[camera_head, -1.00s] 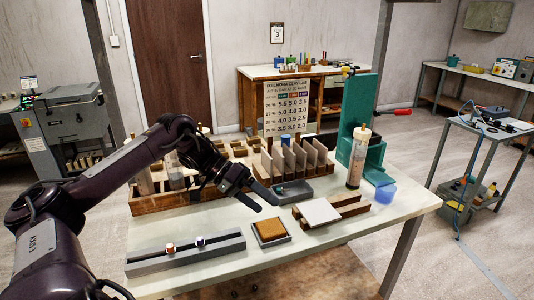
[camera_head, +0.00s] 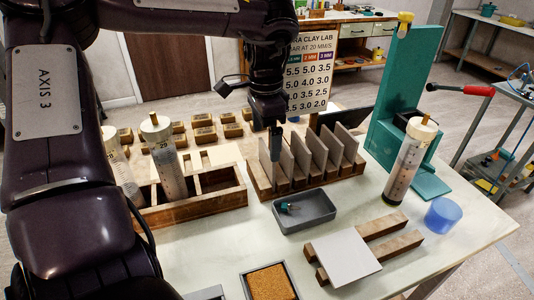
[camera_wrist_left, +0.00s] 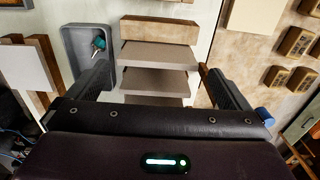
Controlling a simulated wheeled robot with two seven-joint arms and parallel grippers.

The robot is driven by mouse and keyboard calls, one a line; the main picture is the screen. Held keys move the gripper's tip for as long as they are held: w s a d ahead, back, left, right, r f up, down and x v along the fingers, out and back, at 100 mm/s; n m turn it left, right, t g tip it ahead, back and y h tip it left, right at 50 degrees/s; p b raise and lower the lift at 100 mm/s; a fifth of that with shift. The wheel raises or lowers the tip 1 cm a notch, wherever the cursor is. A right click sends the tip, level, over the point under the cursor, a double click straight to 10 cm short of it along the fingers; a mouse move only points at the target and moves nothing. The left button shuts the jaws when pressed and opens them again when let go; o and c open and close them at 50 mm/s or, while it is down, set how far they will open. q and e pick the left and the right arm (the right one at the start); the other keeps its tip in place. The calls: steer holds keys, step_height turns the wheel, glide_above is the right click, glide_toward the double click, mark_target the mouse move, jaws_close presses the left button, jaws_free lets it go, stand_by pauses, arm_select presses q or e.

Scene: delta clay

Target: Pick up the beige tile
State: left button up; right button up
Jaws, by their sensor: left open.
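Several beige-grey tiles (camera_head: 302,156) stand upright in a slotted wooden rack (camera_head: 262,184) in the middle of the table. I cannot tell which of them is the beige tile. My left gripper (camera_head: 275,148) points down at the left end of the rack, beside the leftmost tile. In the left wrist view my left gripper (camera_wrist_left: 158,72) is open, with tile edges (camera_wrist_left: 160,55) showing between its fingers. I cannot tell whether the fingers touch any tile. The lower parts of the tiles are hidden in the rack. My right gripper is not in view.
A grey tray (camera_head: 305,222) with a small teal item lies in front of the rack. A white tile (camera_head: 342,258) rests on wooden rails. A clear tube (camera_head: 408,165) and teal stand (camera_head: 395,95) are at the right. A wooden box (camera_head: 195,210) with tubes is at the left.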

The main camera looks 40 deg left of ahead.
mark_target(267, 149)
arm_select(q)
step_height(267, 149, down, 6)
steer(key=shift+d+r+p, duration=0.15)
steer(key=shift+r+p, duration=0.1)
steer(key=shift+p, duration=0.3)
steer(key=c, duration=0.8)
steer(key=shift+r, duration=0.1)
